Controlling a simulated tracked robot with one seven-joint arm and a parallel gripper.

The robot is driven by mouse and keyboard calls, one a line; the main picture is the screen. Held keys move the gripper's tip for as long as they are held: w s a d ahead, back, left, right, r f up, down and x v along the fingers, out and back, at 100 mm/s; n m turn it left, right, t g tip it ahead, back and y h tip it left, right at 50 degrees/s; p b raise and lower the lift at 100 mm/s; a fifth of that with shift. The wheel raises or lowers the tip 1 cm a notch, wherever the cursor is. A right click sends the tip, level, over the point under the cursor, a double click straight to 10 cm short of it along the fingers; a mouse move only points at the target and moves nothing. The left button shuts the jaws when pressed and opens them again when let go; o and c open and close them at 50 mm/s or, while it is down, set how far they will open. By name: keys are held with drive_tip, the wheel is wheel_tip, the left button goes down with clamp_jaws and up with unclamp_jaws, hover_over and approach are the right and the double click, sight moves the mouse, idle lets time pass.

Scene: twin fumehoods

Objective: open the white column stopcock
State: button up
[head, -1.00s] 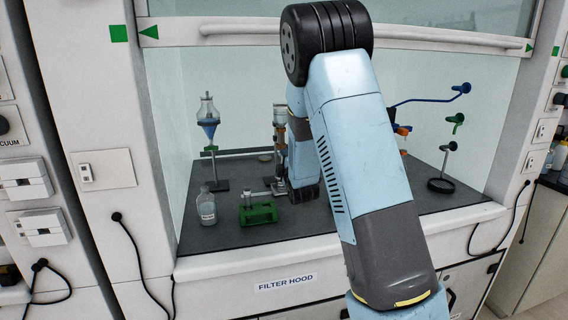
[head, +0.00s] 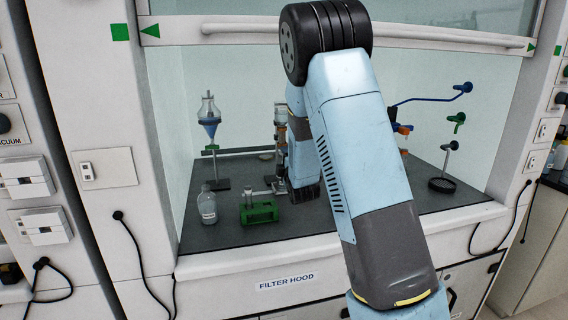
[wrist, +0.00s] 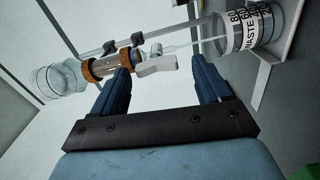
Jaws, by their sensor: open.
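The white column stopcock (wrist: 156,64) shows in the wrist view, with its pale handle lying between my gripper's fingertips. My gripper (wrist: 160,76) is open, one dark blue finger on each side of the handle. The left finger is close to the column's orange clamp ring; contact cannot be told. The glass column (wrist: 110,66) has orange rings and a round bulb at its left end. A thin tip runs from the stopcock toward a labelled waste container (wrist: 245,28). In the head view the column (head: 281,117) stands partly behind my arm, which hides the stopcock and fingertips.
A separating funnel with blue liquid (head: 208,118) stands at the left in the hood. A clear bottle (head: 207,205) and a green block (head: 260,212) are near the front. Blue and green taps (head: 456,119) project from the right wall.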

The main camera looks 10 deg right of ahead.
drive_tip(key=s, duration=1.3)
drive_tip(key=shift+s, duration=0.4)
drive_tip(key=s+r+m+g, duration=0.4)
drive_tip(key=s+m, duration=0.1)
drive_tip(key=s, duration=0.6)
drive_tip(key=s+r+m+g, duration=0.4)
drive_tip(key=s+m, duration=0.2)
drive_tip(key=s, duration=0.5)
drive_tip(key=s+r+m+g, duration=0.4)
drive_tip(key=s+m, duration=0.2)
drive_tip(key=s, duration=0.5)
drive_tip(key=shift+r, duration=0.15)
